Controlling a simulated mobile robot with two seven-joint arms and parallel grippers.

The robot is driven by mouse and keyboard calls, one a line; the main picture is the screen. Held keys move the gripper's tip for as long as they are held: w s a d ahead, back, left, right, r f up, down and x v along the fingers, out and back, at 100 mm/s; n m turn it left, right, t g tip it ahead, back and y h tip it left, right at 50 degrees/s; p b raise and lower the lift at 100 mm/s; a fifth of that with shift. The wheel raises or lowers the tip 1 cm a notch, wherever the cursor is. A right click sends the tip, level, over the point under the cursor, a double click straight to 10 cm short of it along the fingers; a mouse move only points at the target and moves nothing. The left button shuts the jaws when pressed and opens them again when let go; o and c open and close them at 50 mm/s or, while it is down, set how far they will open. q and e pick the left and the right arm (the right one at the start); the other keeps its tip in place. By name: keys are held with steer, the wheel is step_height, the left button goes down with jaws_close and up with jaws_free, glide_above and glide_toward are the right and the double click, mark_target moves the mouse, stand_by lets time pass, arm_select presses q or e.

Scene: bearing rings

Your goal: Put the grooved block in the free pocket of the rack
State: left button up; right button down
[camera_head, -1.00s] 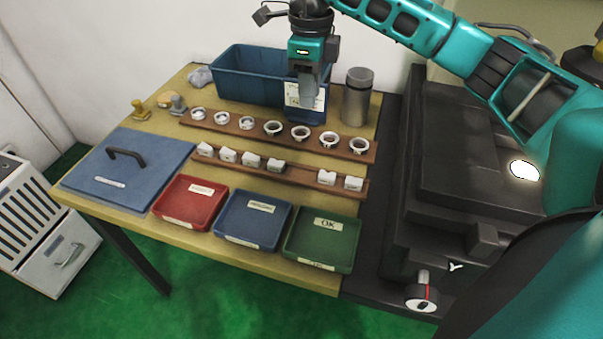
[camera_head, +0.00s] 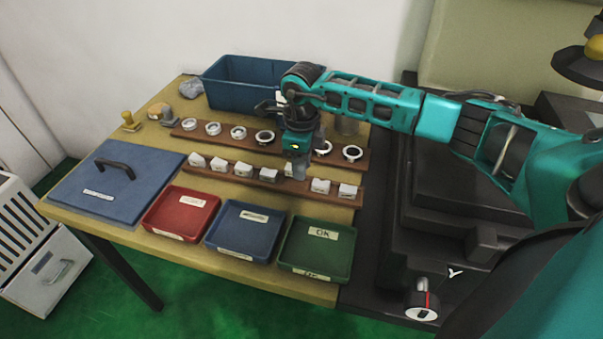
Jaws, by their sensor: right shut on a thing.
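The rack is the front wooden strip (camera_head: 228,176), with a row of white blocks with grooved tops standing in it. Several blocks, such as this one (camera_head: 243,169), stand left of a gap, and two (camera_head: 320,185) stand right of it. My right gripper (camera_head: 297,168) points down at this gap and is shut on the grooved block, which is mostly hidden by the fingers. I cannot tell whether the block touches the rack. My left gripper is not in view.
A rear wooden strip (camera_head: 290,151) holds several rings close behind. Red (camera_head: 180,213), blue (camera_head: 236,232) and green (camera_head: 316,250) trays lie in front. A blue lidded board (camera_head: 115,182) lies left.

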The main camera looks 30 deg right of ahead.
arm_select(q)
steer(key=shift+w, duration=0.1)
arm_select(e)
steer(key=shift+f, duration=1.5)
steer(key=shift+f, duration=0.1)
steer(key=c, duration=0.9)
jaws_free()
steer(key=shift+c, duration=0.2)
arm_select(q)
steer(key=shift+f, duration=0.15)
arm_select(e)
steer(key=shift+r, duration=0.25)
arm_select(q)
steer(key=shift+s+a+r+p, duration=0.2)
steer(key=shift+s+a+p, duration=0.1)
steer(key=shift+p, duration=0.2)
arm_select(e)
step_height(320, 180, up, 12)
